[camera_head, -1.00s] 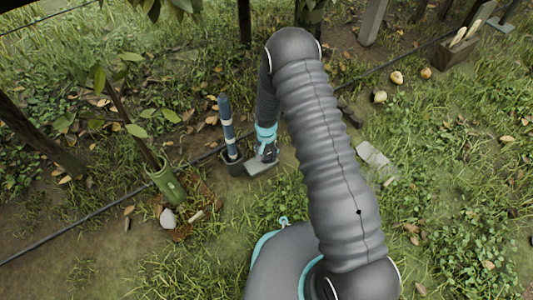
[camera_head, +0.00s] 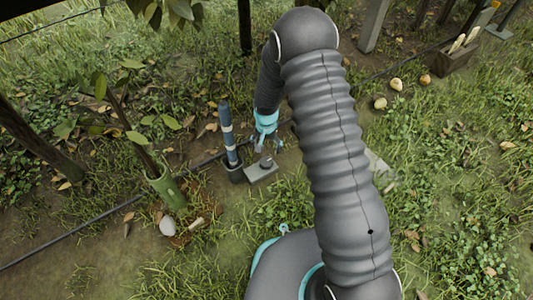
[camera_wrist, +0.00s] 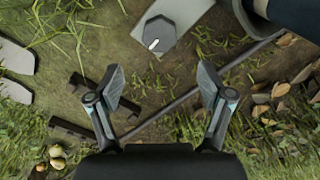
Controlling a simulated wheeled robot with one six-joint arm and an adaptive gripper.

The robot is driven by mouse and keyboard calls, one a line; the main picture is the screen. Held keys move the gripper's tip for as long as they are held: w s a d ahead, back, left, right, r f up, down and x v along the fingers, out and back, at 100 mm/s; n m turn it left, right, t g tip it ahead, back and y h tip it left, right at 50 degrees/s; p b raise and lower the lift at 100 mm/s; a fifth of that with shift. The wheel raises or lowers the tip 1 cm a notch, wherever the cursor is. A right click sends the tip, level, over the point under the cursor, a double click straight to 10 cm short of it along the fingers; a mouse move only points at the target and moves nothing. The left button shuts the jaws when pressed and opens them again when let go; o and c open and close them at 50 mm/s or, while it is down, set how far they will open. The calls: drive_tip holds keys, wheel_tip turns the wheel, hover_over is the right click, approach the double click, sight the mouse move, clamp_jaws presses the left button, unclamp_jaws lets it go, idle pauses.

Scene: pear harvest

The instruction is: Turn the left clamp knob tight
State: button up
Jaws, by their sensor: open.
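A grey faceted knob (camera_head: 266,161) stands on a pale grey plate (camera_head: 257,175), at the foot of a dark blue post with light bands (camera_head: 228,135). In the wrist view the knob (camera_wrist: 158,34) shows from above, with a short white mark near its lower edge. It lies at the top of that view, beyond my fingertips. My gripper (camera_wrist: 161,84) is open and empty, with bare ground between its fingers. In the head view my gripper (camera_head: 267,143) hangs just above the knob, apart from it. I see no second knob clearly.
A black line (camera_head: 85,218) runs along the ground past the post. A green tube (camera_head: 166,187) holds a sapling at the left, with a pale stone (camera_head: 168,226) near it. Several pears (camera_head: 396,84) and a wooden box (camera_head: 455,58) are at the upper right.

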drive_tip(key=shift+r, duration=1.25)
drive_tip(key=s+d+r+n+g, duration=0.2)
drive_tip(key=s+d+r+n, duration=0.1)
drive_tip(key=s, duration=0.4)
drive_tip(key=s+d+r+t+p, duration=0.2)
drive_tip(key=s+r, duration=0.5)
drive_tip(key=r, duration=0.8)
drive_tip(key=s+d+r+t+p, duration=0.3)
drive_tip(key=s+d+r, duration=0.4)
drive_tip(key=r, duration=0.8)
drive_tip(key=s+d+r+t+p, duration=0.2)
drive_tip(key=s+d+r+p, duration=0.2)
drive_tip(key=r, duration=1.2)
drive_tip(key=s, duration=0.3)
drive_tip(key=shift+s+d+m+t+p, duration=0.15)
drive_tip(key=shift+d+m+t+p, duration=0.15)
drive_tip(key=shift+d+p, duration=0.05)
